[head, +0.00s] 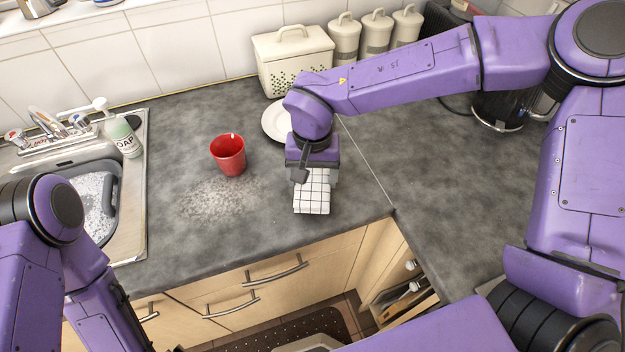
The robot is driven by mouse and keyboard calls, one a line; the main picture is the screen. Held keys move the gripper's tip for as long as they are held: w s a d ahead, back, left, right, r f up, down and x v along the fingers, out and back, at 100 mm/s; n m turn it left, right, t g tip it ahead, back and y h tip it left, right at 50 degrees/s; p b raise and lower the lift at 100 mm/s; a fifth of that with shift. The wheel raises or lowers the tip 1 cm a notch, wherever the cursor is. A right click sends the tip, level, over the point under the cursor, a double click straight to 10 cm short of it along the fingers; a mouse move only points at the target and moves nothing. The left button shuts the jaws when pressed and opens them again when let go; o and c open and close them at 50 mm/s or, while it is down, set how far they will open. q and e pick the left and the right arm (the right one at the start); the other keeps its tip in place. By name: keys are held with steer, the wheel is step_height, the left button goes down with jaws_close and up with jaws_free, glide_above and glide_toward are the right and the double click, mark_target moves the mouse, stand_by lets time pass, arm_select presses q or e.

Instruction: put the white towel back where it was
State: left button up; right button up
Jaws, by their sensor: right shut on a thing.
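The white towel (312,198), with a dark grid pattern, is at the counter's front, right of the red cup. My right gripper (312,178) is over it from above and is shut on it. The gripper covers the towel's far part, and I cannot tell whether the towel touches the counter. My left arm comes in at the lower left, but its gripper is out of view.
A red cup (229,155) stands left of the towel, near a speckled wet patch (218,199) on the counter. A white plate (277,122) lies behind my right gripper. A soap bottle (123,138) stands by the sink (130,205). A bread bin (293,62) and canisters line the wall.

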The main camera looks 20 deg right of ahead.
mark_target(313, 176)
step_height(313, 176, down, 3)
steer(key=shift+r, duration=0.1)
steer(key=shift+w+f, duration=0.15)
steer(key=shift+f, duration=0.15)
steer(key=o, duration=1)
steer(key=shift+f, duration=0.1)
step_height(313, 176, up, 12)
steer(key=shift+r, duration=0.2)
